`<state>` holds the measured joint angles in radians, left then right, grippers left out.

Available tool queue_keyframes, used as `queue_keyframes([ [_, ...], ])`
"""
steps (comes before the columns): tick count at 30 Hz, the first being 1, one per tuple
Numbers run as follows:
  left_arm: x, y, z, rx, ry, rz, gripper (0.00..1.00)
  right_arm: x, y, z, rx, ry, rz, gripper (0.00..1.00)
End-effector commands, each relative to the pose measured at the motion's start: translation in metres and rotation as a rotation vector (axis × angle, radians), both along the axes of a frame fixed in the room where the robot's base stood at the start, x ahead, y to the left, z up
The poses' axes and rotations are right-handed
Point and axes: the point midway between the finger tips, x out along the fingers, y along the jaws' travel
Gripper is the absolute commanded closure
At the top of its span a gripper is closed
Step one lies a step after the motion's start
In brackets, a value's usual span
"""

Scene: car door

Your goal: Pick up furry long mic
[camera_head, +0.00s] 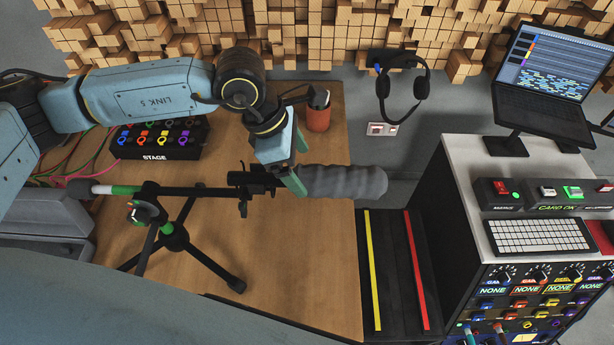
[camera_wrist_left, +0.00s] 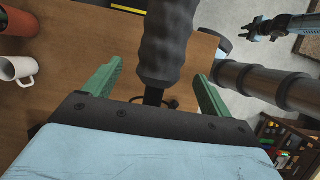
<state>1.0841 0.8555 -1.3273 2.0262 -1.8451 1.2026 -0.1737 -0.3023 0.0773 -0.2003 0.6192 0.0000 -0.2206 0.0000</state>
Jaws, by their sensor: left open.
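The furry long mic (camera_head: 345,182) is grey and lies level in a clip on a black mic stand (camera_head: 172,237) on the wooden table. My left gripper (camera_head: 298,165) is at the mic's rear end, near the clip. In the left wrist view the mic (camera_wrist_left: 164,45) passes between the two green fingers of that gripper (camera_wrist_left: 155,82), with a gap on each side. The gripper is open and holds nothing. My right gripper (camera_wrist_left: 262,29) shows small at the top right of the wrist view; its jaws are too small to read.
A stage box (camera_head: 160,138) with coloured plugs is at the table's back left. An orange cup (camera_head: 318,115) stands behind the mic, and headphones (camera_head: 420,86) hang further back. A console rack (camera_head: 535,237) with a laptop (camera_head: 550,80) is at the right.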

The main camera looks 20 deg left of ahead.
Motion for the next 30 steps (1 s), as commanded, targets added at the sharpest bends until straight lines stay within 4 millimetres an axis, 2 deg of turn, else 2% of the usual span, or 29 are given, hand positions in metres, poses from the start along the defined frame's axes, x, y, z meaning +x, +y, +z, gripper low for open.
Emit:
queue_keyframes([
  [6,0.0,-0.009,-0.027,0.0,0.005,-0.001,0.16,0.0,0.0,0.014,0.0,0.0,0.001,0.73],
  [10,0.003,-0.014,-0.043,-0.001,0.003,0.001,0.16,0.0,-0.001,0.015,-0.001,-0.001,0.001,0.73],
  [19,0.003,-0.016,-0.049,-0.001,0.001,0.001,0.16,0.002,-0.003,0.015,-0.004,-0.003,0.002,0.73],
  [30,0.004,-0.016,-0.048,-0.001,0.001,0.001,0.65,0.002,-0.003,0.015,-0.003,-0.004,0.001,0.73],
])
